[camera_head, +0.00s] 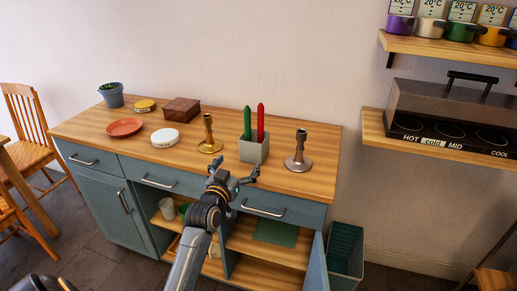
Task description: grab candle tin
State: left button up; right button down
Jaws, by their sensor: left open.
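Two low round tins stand on the wooden top of the sideboard (95,128): a white tin (165,138) left of centre and a smaller yellow tin (145,105) behind it. Both carry small labels too small to read, so I cannot tell which is the candle tin. My left gripper (238,172) is open and empty at the sideboard's front edge, in front of the grey candle box, to the right of both tins and apart from them. My right gripper is not in view.
The grey box (253,150) holds a green and a red candle. Open cupboards (268,247) lie below.

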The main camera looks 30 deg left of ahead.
aim_at(250, 151)
pick_arm(q)
jog(key=x, duration=0.6)
jog(key=d+x, duration=0.1)
jog(key=x, duration=0.2)
jog(key=shift+w+f, duration=0.15)
jog(key=shift+f, duration=0.05)
jog(key=shift+r, duration=0.1)
jog(key=c, duration=1.3)
